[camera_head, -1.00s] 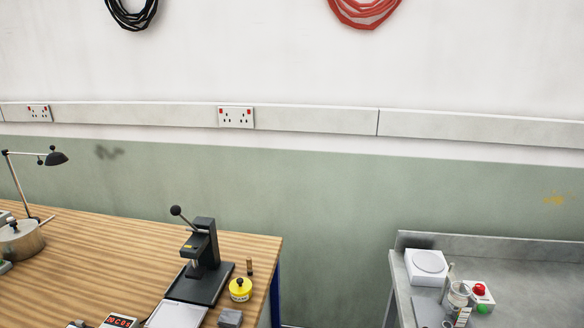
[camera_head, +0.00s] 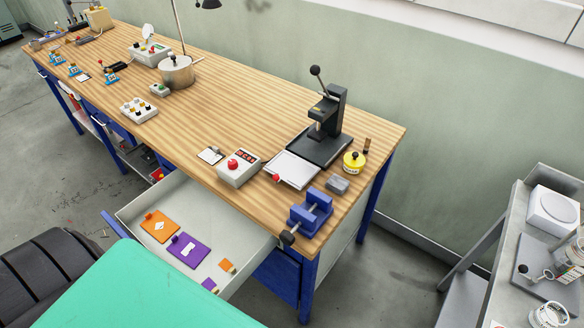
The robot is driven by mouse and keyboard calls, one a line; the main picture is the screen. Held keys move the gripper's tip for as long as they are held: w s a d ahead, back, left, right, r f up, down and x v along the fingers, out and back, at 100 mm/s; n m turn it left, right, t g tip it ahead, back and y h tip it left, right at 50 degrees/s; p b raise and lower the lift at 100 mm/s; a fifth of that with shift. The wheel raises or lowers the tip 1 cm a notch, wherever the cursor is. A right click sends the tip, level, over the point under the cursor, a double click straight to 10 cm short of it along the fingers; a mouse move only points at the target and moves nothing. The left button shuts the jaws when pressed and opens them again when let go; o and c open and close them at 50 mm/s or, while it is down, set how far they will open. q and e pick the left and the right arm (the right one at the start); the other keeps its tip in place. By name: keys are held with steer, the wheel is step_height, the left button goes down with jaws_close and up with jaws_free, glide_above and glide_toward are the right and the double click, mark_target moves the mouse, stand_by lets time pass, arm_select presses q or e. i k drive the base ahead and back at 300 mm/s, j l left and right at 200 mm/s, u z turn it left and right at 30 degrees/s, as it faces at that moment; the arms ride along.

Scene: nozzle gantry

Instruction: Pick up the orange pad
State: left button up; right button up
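A flat orange pad (camera_head: 156,229) with a white mark lies in the open grey drawer (camera_head: 243,241) under the wooden bench, towards the drawer's left side. A purple pad (camera_head: 183,249) with a white mark lies to its right. A small orange piece (camera_head: 227,265) and a small purple piece (camera_head: 208,284) lie further right in the same drawer. Neither of my grippers shows in the head view.
The wooden bench (camera_head: 255,115) carries a black lever press (camera_head: 329,122), a blue vise (camera_head: 311,211), a box with a red button (camera_head: 238,168) and a metal pot (camera_head: 177,72). The vise stands near the drawer's right end. A grey table (camera_head: 510,235) stands at right.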

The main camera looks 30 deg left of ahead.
mark_target(156, 224)
steer(key=u, duration=2.1)
steer(key=i+j+z, duration=0.2)
steer(key=j, duration=0.7)
steer(key=j+z, duration=0.25)
steer(key=j, duration=0.6)
